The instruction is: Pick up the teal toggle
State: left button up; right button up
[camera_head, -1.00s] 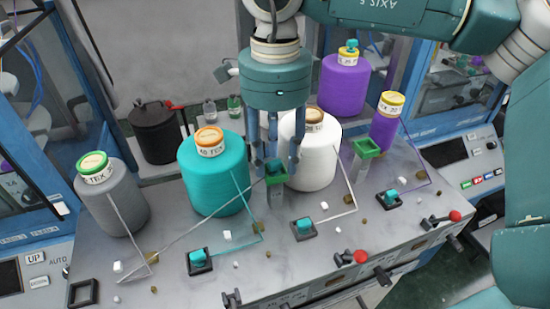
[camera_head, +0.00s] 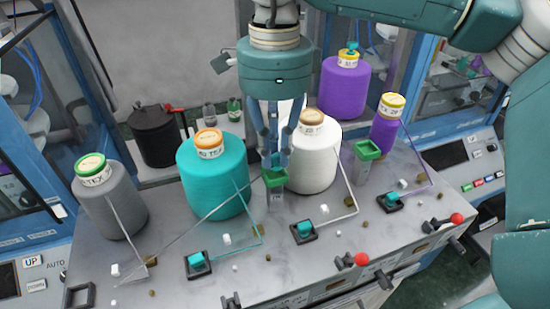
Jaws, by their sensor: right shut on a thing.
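My right gripper (camera_head: 276,160) points down between the teal yarn cone (camera_head: 214,182) and the white yarn cone (camera_head: 318,165). Its fingers are shut on a teal toggle (camera_head: 278,159), partly hidden by the fingers. The toggle is right above a small green-topped post (camera_head: 276,179); I cannot tell whether it still touches it. Other teal toggles sit in black square seats in front of the teal cone (camera_head: 197,260), in front of the white cone (camera_head: 304,229) and at the right (camera_head: 390,199). My left gripper is not in view.
A grey cone (camera_head: 110,205) stands at the left, purple cones (camera_head: 344,90) at the back and right. A second green-topped post (camera_head: 366,151) is empty-handed nearby. Threads cross the panel; red-knobbed levers (camera_head: 361,259) line the front edge.

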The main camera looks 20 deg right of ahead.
notch_tip(320, 180, up, 9)
jog(key=shift+f+b, duration=0.2)
jog(key=shift+b, duration=1)
notch_tip(320, 180, up, 10)
jog(key=p, duration=0.2)
send_over(274, 156)
jog(key=shift+s+f, duration=0.1)
jog(key=shift+f, duration=0.1)
